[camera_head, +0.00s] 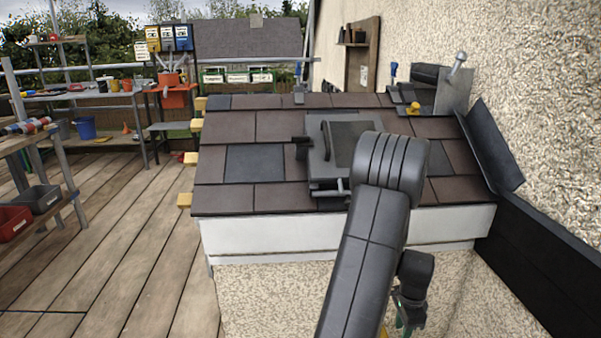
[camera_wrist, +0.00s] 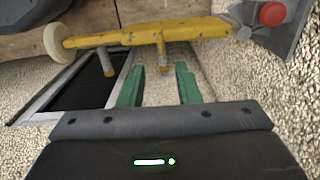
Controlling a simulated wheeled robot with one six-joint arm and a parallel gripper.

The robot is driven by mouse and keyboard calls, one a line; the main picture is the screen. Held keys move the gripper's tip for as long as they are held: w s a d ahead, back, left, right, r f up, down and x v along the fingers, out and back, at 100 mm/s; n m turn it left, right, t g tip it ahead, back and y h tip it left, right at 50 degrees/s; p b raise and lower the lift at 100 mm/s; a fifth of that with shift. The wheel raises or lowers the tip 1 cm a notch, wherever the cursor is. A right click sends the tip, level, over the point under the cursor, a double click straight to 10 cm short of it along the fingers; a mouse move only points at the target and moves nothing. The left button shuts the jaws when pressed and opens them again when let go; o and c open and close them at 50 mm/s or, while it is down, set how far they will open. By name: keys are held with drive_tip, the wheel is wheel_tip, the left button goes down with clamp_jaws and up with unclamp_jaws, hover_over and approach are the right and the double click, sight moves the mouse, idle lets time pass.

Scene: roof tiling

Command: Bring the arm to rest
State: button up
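My gripper (camera_wrist: 160,78) is open and empty in the wrist view, its two green fingers apart with pebbled wall showing between them. In the head view my arm rises in front of the small tiled roof (camera_head: 275,125) and bends over at its top. The gripper end hangs low at the right, below the roof's white front board (camera_head: 265,238). Only a bit of green finger (camera_head: 403,322) shows there, cut off near the bottom edge.
Beyond the fingers, the wrist view shows a worn yellow bar (camera_wrist: 120,38) with a pale wheel, a dark framed panel (camera_wrist: 80,88) and a red knob (camera_wrist: 271,14). The head view shows a roof window (camera_head: 319,150), a pebbled wall (camera_head: 530,70) and open decking (camera_head: 110,240).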

wheel_tip(320, 180, down, 11)
drive_tip(key=b, duration=0.3)
drive_tip(key=shift+r+n, duration=0.25)
drive_tip(key=shift+n, duration=0.45)
drive_tip(key=n, duration=0.3)
drive_tip(key=shift+b, duration=0.3)
drive_tip(key=n+b, duration=0.1)
drive_tip(key=n, duration=0.5)
drive_tip(key=shift+r, duration=0.1)
